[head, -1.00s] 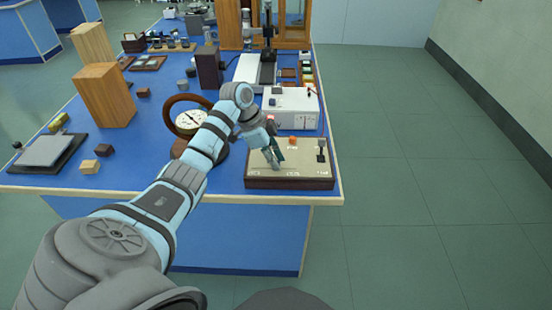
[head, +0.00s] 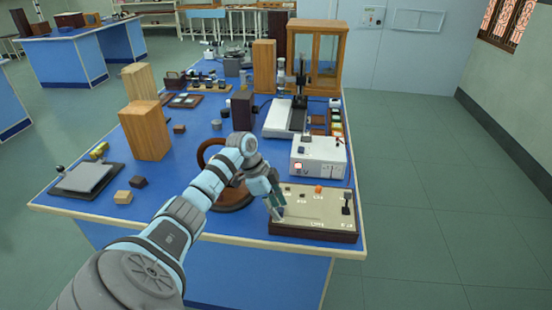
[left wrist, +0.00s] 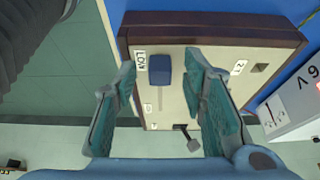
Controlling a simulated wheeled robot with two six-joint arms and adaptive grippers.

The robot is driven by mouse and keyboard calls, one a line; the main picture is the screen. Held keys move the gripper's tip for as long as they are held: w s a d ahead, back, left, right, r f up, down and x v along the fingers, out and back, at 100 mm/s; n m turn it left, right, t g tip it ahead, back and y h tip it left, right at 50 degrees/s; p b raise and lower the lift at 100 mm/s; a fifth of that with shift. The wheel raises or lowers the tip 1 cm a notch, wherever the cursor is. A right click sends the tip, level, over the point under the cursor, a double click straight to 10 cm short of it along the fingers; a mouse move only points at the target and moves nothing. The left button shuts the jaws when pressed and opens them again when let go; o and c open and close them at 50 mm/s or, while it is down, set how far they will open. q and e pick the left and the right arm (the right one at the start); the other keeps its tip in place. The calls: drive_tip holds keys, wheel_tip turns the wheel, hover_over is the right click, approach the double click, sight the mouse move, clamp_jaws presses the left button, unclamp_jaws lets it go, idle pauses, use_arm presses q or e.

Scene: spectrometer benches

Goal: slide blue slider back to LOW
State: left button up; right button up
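The control panel (head: 300,213), a cream plate in a dark wooden frame, sits at the bench's near right corner. My left gripper (head: 277,207) is over its left part in the head view. In the left wrist view the blue slider knob (left wrist: 160,70) stands right beside the LOW label (left wrist: 140,62) at one end of the plate. My left gripper (left wrist: 160,72) is open, one finger on each side of the knob, with visible gaps. Whether the fingertips touch the panel I cannot tell. In the head view the gripper hides the knob. My right gripper is not in view.
A black lever (head: 346,200) and an orange knob (head: 318,189) are on the panel. A white meter box (head: 318,158) stands just behind it. The floor to the right is clear.

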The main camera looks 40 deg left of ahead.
use_arm(q)
drive_tip(key=shift+r, duration=0.1)
drive_tip(key=shift+r, duration=0.3)
drive_tip(key=v, duration=1.1)
drive_tip(key=shift+s+a, duration=0.15)
drive_tip(key=shift+s, duration=0.05)
